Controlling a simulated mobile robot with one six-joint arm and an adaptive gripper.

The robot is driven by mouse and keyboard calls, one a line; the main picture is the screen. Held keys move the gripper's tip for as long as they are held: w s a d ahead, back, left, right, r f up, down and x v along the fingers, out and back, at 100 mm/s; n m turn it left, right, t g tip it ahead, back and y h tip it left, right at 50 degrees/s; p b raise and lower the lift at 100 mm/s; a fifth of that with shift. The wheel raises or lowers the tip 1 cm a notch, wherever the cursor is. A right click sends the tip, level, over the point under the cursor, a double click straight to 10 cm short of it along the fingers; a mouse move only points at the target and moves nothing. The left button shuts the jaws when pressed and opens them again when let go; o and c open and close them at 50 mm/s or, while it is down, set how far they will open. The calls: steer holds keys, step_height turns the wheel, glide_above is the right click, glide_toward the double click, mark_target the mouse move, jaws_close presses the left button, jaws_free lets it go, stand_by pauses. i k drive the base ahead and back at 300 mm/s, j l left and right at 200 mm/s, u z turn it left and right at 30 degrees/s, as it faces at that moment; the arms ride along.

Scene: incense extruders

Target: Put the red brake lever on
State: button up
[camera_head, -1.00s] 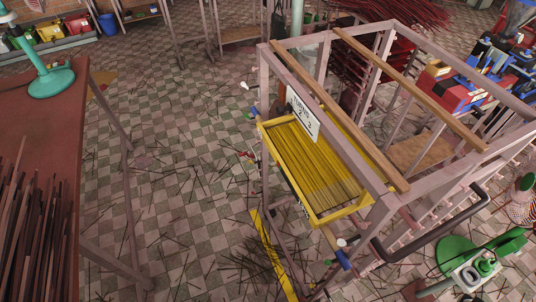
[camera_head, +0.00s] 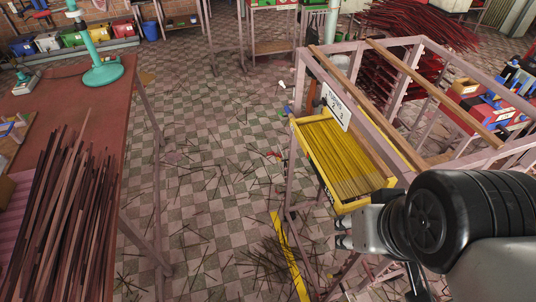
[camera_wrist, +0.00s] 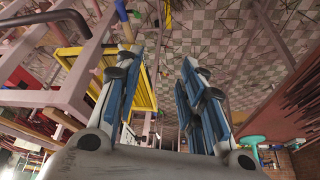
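I cannot clearly pick out a red brake lever in either view. The pink-grey metal cart (camera_head: 312,62) stands right of centre in the head view, with a yellow tray of yellow sticks (camera_head: 335,150) in it and a "TURNS 2 3" sign (camera_head: 336,105). A white knob (camera_head: 281,84) and a small blue part (camera_head: 288,108) show at its far left corner. My gripper (camera_head: 343,232) is beside the cart's near side, below the tray. In the wrist view my gripper (camera_wrist: 163,60) has its blue-sided fingers apart, with only floor between them. The yellow tray (camera_wrist: 146,92) shows beside the left finger.
A red-topped table (camera_head: 100,125) with dark sticks (camera_head: 62,215) and a green stand (camera_head: 103,74) is at the left. Checkered floor (camera_head: 205,190) with scattered sticks lies between table and cart. Racks of red sticks (camera_head: 425,25) stand behind. My arm hides the cart's near right part.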

mark_target(272, 152)
steer(key=u, duration=0.25)
steer(key=i+j+z, duration=0.25)
steer(key=i+j, duration=0.3)
steer(key=i+j+z, duration=0.3)
steer(key=i+j, duration=0.35)
steer(key=i+j+z, duration=0.3)
steer(key=i+j, duration=0.35)
